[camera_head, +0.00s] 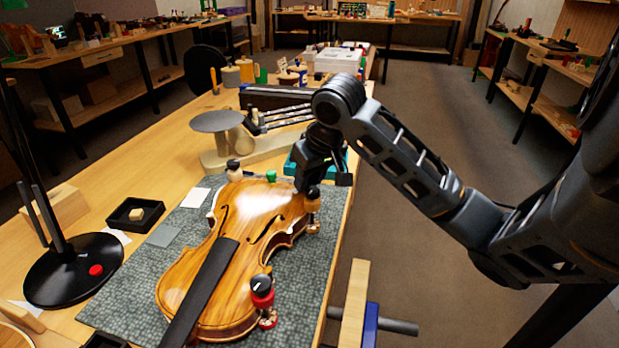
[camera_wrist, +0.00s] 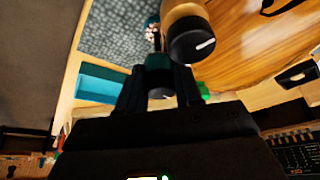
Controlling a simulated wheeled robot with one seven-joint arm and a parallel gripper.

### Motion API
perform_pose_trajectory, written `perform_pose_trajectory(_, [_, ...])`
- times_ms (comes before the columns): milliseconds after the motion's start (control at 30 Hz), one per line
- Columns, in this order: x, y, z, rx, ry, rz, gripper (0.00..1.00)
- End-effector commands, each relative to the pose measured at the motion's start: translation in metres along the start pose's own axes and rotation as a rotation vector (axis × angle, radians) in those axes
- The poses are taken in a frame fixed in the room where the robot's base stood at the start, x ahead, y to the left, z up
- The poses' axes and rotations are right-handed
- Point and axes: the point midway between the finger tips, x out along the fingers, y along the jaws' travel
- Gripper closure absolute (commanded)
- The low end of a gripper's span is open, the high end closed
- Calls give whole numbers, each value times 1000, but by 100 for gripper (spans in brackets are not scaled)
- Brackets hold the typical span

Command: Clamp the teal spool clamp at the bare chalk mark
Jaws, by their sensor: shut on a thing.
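My gripper (camera_head: 312,182) is over the violin's upper right edge, its fingers pointing down. In the wrist view my gripper (camera_wrist: 158,88) is shut on the black knob of the teal spool clamp (camera_wrist: 152,22), whose teal part shows beyond the knob. A tan wooden spool clamp (camera_wrist: 186,14) with a black knob stands right beside it; it also shows in the head view (camera_head: 313,205) at the violin's edge. The violin (camera_head: 260,215) lies on a grey mat. I cannot make out the bare chalk mark; the teal clamp is hidden in the head view.
A red spool clamp (camera_head: 263,298) sits on the lower right edge of the violin, and a pale one (camera_head: 234,173) at its top left. A teal tray (camera_head: 291,163) lies behind my gripper. A black lamp base (camera_head: 75,268) stands at left.

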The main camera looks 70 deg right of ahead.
Motion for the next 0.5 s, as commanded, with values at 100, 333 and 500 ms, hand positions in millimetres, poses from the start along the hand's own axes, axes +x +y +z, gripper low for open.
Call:
perform_pose_trajectory(100, [0, 0, 0, 0, 0, 1, 96])
perform_pose_trajectory(333, [0, 0, 0, 0, 0, 1, 96])
perform_pose_trajectory(500, [0, 0, 0, 0, 0, 0, 56])
